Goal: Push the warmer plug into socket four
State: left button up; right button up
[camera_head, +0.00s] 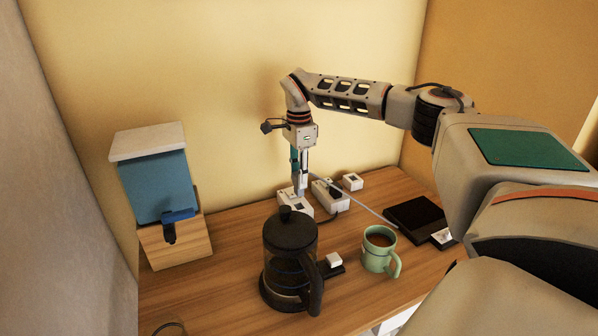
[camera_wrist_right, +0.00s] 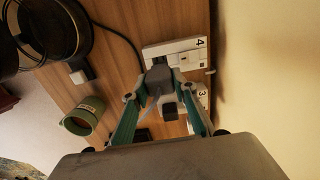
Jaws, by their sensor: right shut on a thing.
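My right gripper (camera_head: 299,185) points down above a white socket block (camera_head: 295,207) near the back wall. In the wrist view, my right gripper (camera_wrist_right: 160,88) is shut on a grey plug (camera_wrist_right: 158,75). The block marked 4, socket four (camera_wrist_right: 175,53), lies right by the plug; the plug overlaps its edge in this view. Whether the plug touches or enters the socket is hidden. A pale cord (camera_head: 360,207) runs from near the gripper to a flat black warmer (camera_head: 411,217) at the right. My left gripper is not in view.
A white block marked 3 (camera_wrist_right: 201,94) stands beside socket four. Another small white block (camera_head: 351,182) is farther right. A black-lidded glass pot (camera_head: 290,240) and a green mug (camera_head: 377,258) stand in front. A blue-tanked dispenser (camera_head: 155,187) is at left.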

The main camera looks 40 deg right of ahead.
aim_at(299, 196)
jog(key=shift+f, duration=1.9)
jog(key=shift+f, duration=1.4)
dwell(1.5)
jog(key=shift+s+f, duration=0.15)
jog(key=shift+f, duration=0.5)
dwell(1.6)
jog(key=o, duration=1.1)
jog(key=shift+o, duration=0.3)
jog(key=shift+r, duration=0.1)
jog(key=o, duration=0.5)
jog(key=shift+c, duration=0.2)
